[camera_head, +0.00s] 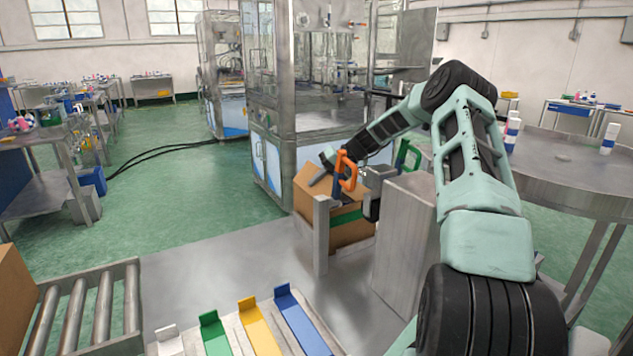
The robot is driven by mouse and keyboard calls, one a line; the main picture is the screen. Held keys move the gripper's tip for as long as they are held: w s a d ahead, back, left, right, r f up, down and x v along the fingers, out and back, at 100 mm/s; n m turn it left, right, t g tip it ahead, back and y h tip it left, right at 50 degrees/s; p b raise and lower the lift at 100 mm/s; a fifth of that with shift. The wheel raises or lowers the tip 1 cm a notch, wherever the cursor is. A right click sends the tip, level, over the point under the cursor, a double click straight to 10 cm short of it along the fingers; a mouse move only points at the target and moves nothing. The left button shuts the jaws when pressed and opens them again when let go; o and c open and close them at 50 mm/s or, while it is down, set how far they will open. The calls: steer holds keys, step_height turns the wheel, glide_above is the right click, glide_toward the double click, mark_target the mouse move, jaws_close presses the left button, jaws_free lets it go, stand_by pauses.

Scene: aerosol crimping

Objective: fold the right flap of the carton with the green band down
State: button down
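The brown carton with the green band (349,233) stands just beyond the metal bench, between a metal post and a grey metal block that hide parts of it. A slanted cardboard panel shows at its upper left. The right flap cannot be made out behind the block, the handles and my arm. My arm reaches in from the right, and my gripper (326,170) is low over the carton's top. It is small and partly hidden behind an orange handle (347,170), so I cannot tell whether its fingers are open, or whether it touches a flap.
A green handle (409,155) stands right of the orange one. The grey metal block (406,240) is close to my arm. Coloured trays (258,322) and a roller conveyor (88,305) lie in front. A glazed machine (270,110) stands behind; a round table (575,175) is at right.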

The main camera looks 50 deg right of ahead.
steer(key=c, duration=1.6)
jaws_free()
steer(key=shift+c, duration=0.2)
steer(key=shift+r, duration=0.1)
step_height(320, 180, up, 10)
steer(key=shift+f+b, duration=0.15)
steer(key=shift+b, duration=0.45)
